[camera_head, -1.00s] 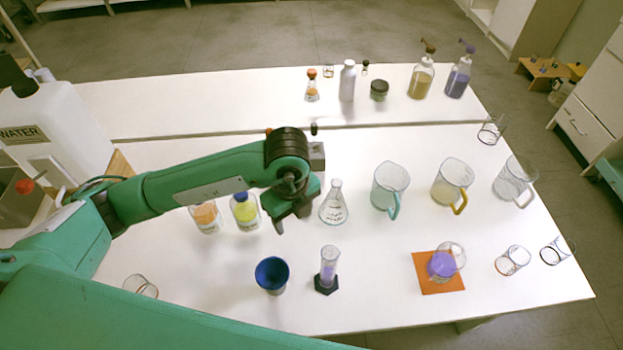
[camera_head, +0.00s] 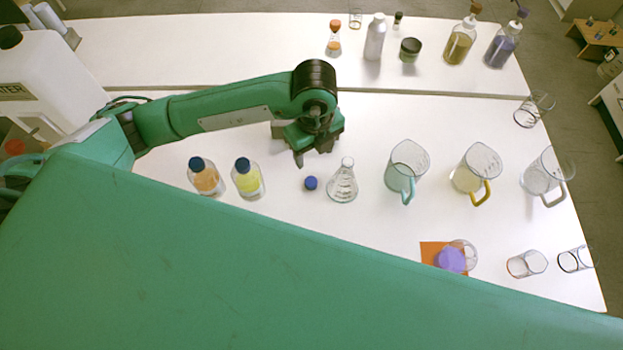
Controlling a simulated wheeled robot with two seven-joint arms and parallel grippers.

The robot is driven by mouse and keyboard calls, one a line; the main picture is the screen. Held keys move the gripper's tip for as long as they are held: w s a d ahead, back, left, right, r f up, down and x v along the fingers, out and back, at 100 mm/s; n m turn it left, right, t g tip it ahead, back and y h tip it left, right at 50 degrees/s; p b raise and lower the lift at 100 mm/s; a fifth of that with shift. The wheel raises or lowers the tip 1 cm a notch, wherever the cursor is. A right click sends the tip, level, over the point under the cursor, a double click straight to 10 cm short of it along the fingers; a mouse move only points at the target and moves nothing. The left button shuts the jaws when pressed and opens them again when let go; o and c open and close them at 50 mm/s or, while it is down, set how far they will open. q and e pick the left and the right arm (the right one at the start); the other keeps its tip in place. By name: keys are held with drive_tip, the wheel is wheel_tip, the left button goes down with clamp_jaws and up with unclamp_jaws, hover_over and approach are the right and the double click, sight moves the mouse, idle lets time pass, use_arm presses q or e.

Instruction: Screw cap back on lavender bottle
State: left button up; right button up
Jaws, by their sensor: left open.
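A small blue cap (camera_head: 311,183) lies loose on the near white table, left of a clear conical flask (camera_head: 342,184). My left gripper (camera_head: 316,152) is open above the table, just behind the cap and apart from it in the picture. I cannot make out an uncapped lavender bottle. A bottle with purple liquid (camera_head: 501,48) and a dispenser-like top stands at the back right. A purple-filled vessel (camera_head: 450,260) is on an orange mat (camera_head: 432,248) at the front right. My right gripper is not in view.
Blue-capped orange (camera_head: 205,180) and yellow (camera_head: 247,181) bottles stand left of the cap. Glass pitchers (camera_head: 407,168) stand right of the flask. My green body part hides the table's front. The back table holds a white bottle (camera_head: 375,38) and a jar (camera_head: 410,49).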

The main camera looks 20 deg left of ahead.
use_arm(q)
hover_over(311, 182)
drive_tip(key=f, duration=0.6)
drive_tip(key=shift+w+d+f+p, duration=0.15)
drive_tip(key=shift+d+f+p, duration=0.05)
drive_tip(key=shift+p, duration=0.15)
drive_tip(key=shift+f, duration=0.6)
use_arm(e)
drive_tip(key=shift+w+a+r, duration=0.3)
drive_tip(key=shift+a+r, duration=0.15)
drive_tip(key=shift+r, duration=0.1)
use_arm(q)
drive_tip(key=shift+a+f+p, duration=0.1)
drive_tip(key=shift+f+p, duration=0.3)
drive_tip(key=shift+f, duration=0.05)
wheel_tip(311, 182, down, 4)
drive_tip(key=shift+a+r+p, duration=0.1)
drive_tip(key=shift+r+p, duration=0.1)
drive_tip(key=shift+p, duration=0.3)
drive_tip(key=shift+f, duration=0.35)
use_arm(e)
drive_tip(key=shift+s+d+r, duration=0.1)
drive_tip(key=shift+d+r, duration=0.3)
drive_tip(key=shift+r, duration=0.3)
